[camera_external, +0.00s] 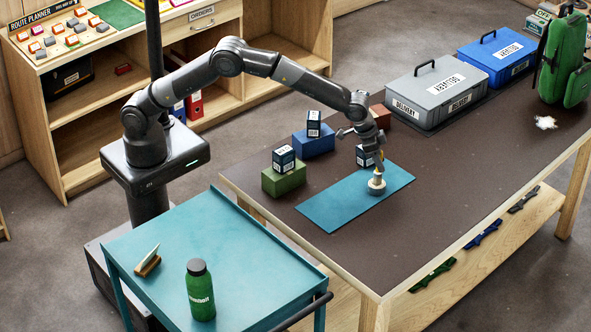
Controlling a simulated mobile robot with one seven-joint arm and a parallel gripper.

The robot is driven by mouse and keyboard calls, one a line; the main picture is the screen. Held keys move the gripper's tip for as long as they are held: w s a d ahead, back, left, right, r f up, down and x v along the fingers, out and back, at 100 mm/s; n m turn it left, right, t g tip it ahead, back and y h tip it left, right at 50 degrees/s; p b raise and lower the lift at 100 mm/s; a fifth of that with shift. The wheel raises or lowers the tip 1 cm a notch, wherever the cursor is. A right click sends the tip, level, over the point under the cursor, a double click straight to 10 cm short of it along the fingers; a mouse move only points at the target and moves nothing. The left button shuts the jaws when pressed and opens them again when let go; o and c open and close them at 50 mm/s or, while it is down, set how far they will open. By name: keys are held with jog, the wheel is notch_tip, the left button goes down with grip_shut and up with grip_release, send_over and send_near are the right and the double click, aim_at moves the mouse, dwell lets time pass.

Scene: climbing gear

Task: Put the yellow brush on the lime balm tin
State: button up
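My gripper (373,161) points down over the teal mat on the table, at the mat's far right part. A small yellow piece (379,172), likely the yellow brush, shows just below the fingers, directly above a small round pale tin (376,187) on the mat. The piece seems to touch or nearly touch the tin's top. The tin looks whitish-grey; I cannot make out lime on it. The fingers are small and partly hidden, so whether they are shut on the piece is unclear.
A reddish block (381,117) is behind my wrist. Grey (437,88) and blue (497,52) delivery cases stand farther back. The table's near right is clear.

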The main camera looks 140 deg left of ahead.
jog(key=shift+o, duration=0.2)
jog(key=shift+d+r, duration=0.1)
jog(key=shift+r, duration=0.45)
jog(key=v, duration=1.1)
jog(key=shift+s, duration=0.15)
